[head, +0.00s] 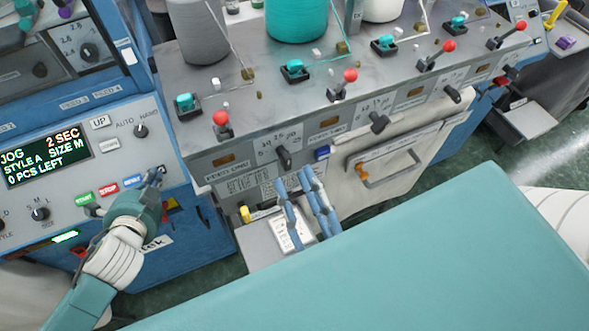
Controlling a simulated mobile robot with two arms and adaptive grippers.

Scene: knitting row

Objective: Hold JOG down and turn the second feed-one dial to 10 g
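My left gripper (156,174) has its fingertips together at the control panel, just right of the blue button (133,182). The fingertips hide what is under them, so I cannot tell if a button is pressed. The panel display (48,156) reads JOG, 2 SEC. Several black dials with printed scales sit along the grey machine's front: a near one (283,158), a middle one (378,123) and a further one (452,94). Their scales are too small to read surely. My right gripper (291,177) is open and empty, below and apart from the near and middle dials.
Green START (85,198) and red STOP (108,190) buttons sit left of my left gripper. Red-knobbed levers (221,119) and yarn cones (296,20) stand on the machine top.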

